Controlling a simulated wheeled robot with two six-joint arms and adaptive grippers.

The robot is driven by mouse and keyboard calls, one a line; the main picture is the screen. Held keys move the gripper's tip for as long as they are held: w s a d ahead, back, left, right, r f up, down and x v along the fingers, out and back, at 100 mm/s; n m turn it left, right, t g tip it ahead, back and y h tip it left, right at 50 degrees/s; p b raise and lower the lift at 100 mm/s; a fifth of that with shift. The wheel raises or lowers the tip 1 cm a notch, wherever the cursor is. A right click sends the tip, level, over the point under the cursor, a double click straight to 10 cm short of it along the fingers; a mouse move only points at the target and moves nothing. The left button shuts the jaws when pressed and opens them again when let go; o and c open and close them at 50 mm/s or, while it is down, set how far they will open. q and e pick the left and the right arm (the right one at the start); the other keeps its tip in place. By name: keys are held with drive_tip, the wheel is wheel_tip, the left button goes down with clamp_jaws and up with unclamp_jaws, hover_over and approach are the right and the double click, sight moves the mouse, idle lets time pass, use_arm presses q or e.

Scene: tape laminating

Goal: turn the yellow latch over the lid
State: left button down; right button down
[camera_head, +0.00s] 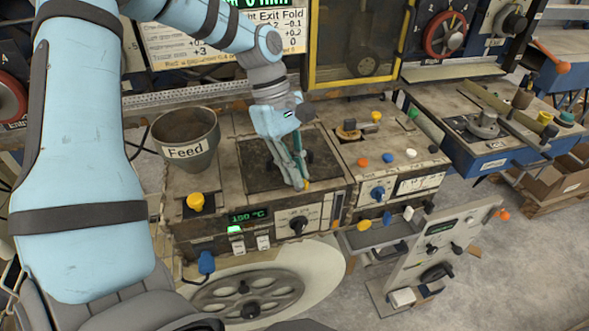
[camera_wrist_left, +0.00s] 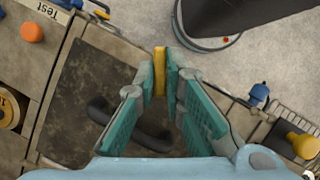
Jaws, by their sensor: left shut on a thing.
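The dark square lid (camera_head: 262,163) lies in the top of the brown machine, and its black handle shows in the left wrist view (camera_wrist_left: 125,117). The small yellow latch (camera_wrist_left: 160,72) is at the lid's front edge, between the fingertips of my left gripper (camera_wrist_left: 162,75). The latch stands roughly in line with the fingers. My right gripper is not in view.
A metal funnel marked Feed (camera_head: 185,140) stands left of the lid. A yellow knob (camera_head: 195,202) is at the front left. A panel with coloured buttons (camera_head: 388,157) is to the right. A large wheel (camera_head: 250,292) is below the machine's front.

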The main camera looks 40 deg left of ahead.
use_arm(q)
drive_tip(key=shift+r+m+g+p, duration=0.15)
drive_tip(key=shift+m+g+p, duration=0.25)
drive_tip(key=shift+m+p, duration=0.55)
drive_tip(key=shift+w+m+p, duration=0.1)
drive_tip(key=shift+m+p, duration=0.35)
drive_tip(key=shift+f, duration=0.2)
drive_tip(key=c, duration=1.7)
unclamp_jaws()
drive_tip(key=shift+a, duration=0.1)
drive_tip(key=v, duration=1.2)
drive_tip(key=shift+w, duration=0.2)
